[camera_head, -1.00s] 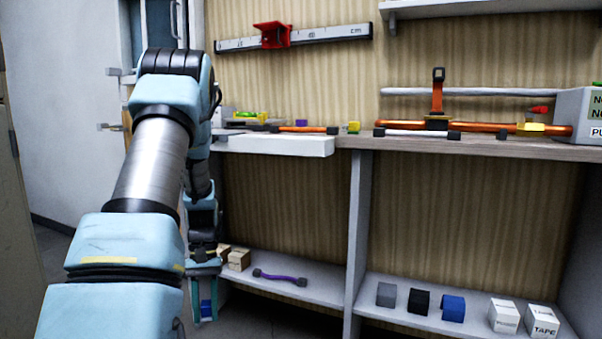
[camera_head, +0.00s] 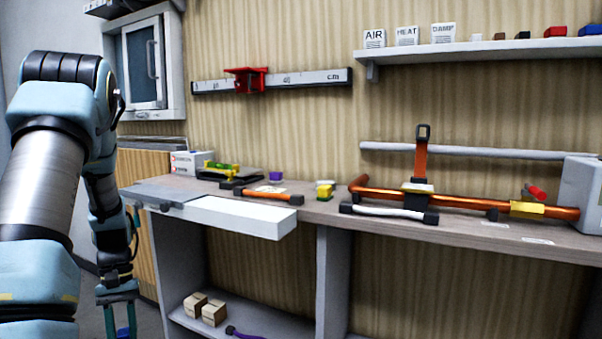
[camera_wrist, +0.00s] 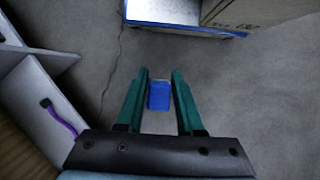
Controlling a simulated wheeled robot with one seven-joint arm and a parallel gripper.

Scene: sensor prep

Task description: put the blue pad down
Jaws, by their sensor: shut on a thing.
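The blue pad (camera_wrist: 159,96) is a small blue block. In the wrist view it sits between the two green fingers of my gripper (camera_wrist: 159,92), which is shut on it. Bare grey floor lies below and beyond it. In the head view my gripper (camera_head: 118,322) hangs low at the lower left, beside the left end of the bench, with its fingers cut off by the bottom edge. The pad cannot be made out clearly there.
Boxes (camera_head: 205,309) stand on the lower shelf. Labelled boxes (camera_head: 407,35) line the upper shelf (camera_head: 480,50).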

